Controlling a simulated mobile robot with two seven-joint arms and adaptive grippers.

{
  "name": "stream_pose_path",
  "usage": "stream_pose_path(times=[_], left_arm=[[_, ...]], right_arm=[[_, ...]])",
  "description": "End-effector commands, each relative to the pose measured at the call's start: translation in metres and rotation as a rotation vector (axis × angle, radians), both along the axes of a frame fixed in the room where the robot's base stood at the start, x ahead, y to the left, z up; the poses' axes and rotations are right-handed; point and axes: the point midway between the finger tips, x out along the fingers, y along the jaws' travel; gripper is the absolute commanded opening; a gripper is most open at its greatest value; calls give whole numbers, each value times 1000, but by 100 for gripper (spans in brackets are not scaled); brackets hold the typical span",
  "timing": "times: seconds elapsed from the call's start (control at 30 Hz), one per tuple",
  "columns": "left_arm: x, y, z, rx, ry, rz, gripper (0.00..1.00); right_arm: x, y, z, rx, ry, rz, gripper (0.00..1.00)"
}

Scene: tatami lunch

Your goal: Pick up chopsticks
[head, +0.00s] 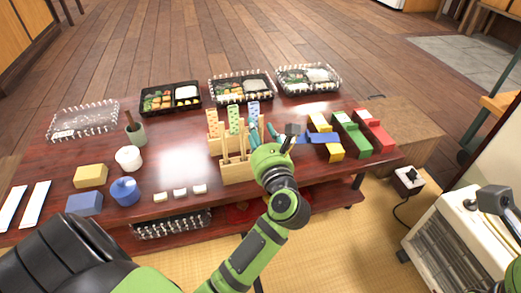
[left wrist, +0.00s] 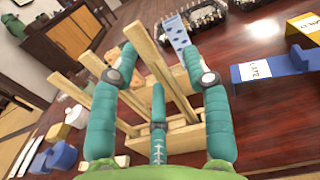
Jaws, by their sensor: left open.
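A wooden rack (head: 238,171) stands near the middle of the table. Patterned upright sleeves, orange (head: 213,122), green (head: 233,119) and blue (head: 253,110), rise from it; I cannot see whether they hold chopsticks. The blue sleeve also shows in the left wrist view (left wrist: 176,34). Thin wooden sticks or posts stand at its front. My left gripper (head: 262,130) is at the rack's right side, near the blue sleeve. In the left wrist view its teal fingers (left wrist: 163,70) are open, with wooden bars between and beyond them. My right gripper is not in view.
Blue, yellow, green and red labelled holders (head: 350,134) stand right of the rack. Filled bento boxes (head: 200,103) and an empty clear tray (head: 112,119) line the back.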

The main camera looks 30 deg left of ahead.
Motion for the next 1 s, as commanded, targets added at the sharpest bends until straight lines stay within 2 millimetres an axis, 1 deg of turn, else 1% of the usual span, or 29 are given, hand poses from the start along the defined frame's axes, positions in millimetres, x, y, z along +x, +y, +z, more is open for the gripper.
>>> stream_pose_path(times=[0.27,0.3,0.37,0.43,0.47,0.87,1.0], left_arm=[[3,3,0,1,1,-1,48],[2,3,0,1,1,-1,35],[2,3,0,1,1,-1,25],[2,3,0,1,1,-1,12],[2,3,0,1,1,-1,8],[2,2,1,0,0,-1,6],[2,2,8,0,-1,-1,6]], right_arm=[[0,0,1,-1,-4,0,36],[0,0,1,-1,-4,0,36],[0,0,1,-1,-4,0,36],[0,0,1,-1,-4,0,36],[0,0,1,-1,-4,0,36],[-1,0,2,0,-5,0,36],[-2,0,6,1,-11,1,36]])
